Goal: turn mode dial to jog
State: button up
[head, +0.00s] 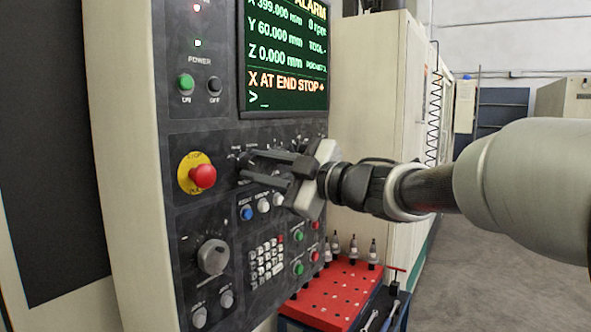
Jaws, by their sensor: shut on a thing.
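The mode dial (243,164) is a small dark knob on the grey control panel (215,125), below the screen. My gripper (246,165) reaches in from the right, and its two dark fingers are shut on the dial, one above and one below it. The fingers hide most of the knob and many of the small labels around it. I cannot read which mode the dial points to.
The screen (287,55) shows an alarm and "X AT END STOP +". A red emergency stop (203,176) stands out left of the dial. Blue and white buttons (247,212) and a handwheel (213,257) lie below. A red tool tray (335,290) stands below right.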

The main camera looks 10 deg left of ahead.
jog(key=o, duration=1.1)
jog(key=shift+c, duration=0.2)
jog(key=b+v, duration=0.1)
jog(key=v, duration=1.6)
jog(key=shift+d, duration=0.2)
jog(key=shift+s+f, duration=0.15)
